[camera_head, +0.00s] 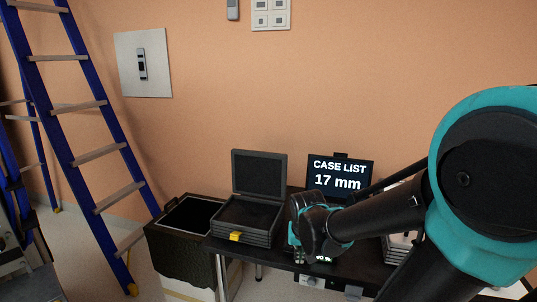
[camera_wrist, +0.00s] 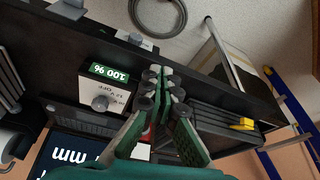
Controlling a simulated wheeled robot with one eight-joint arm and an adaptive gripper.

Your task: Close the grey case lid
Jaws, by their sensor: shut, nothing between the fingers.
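The grey case (camera_head: 246,236) stands on the dark table with its lid (camera_head: 259,174) raised upright at the back. Its dark interior faces up and a yellow latch (camera_head: 235,237) is on its front. In the wrist view the case body (camera_wrist: 215,120) is right of my gripper (camera_wrist: 160,74), with the yellow latch (camera_wrist: 243,124) further right; I cannot make out the lid there. My gripper is shut and empty, with its fingers together. In the head view my wrist covers the fingers, just right of the case.
A screen (camera_head: 340,178) reading "CASE LIST 17 mm" stands behind my arm. A white box (camera_wrist: 118,97) with a green "100 %" display and a knob is left of my fingers. A dark open bin (camera_head: 185,240) stands left of the case; a blue ladder (camera_head: 85,130) is further left.

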